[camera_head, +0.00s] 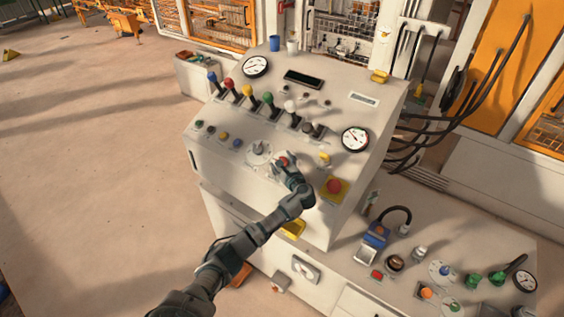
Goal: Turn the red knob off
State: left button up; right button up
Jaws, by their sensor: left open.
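A red knob (283,160) sits on the sloped front of the grey-white control console, partly hidden by my left gripper. My left gripper (287,166) is at the knob, with its open fingers close around or just over it. I cannot tell whether the fingers touch the knob. My left arm reaches up from the bottom of the view. My right gripper is not in view.
The console (225,150) carries a row of coloured levers, two dials, a white rotary dial (259,153) left of the knob, and a red button on a yellow plate (334,187) to the right. A lower bench (455,235) with several controls stands at right. Black cables hang behind.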

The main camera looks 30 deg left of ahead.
pick_arm(q)
jog(key=v, duration=1.2)
jog(key=shift+f, duration=0.1)
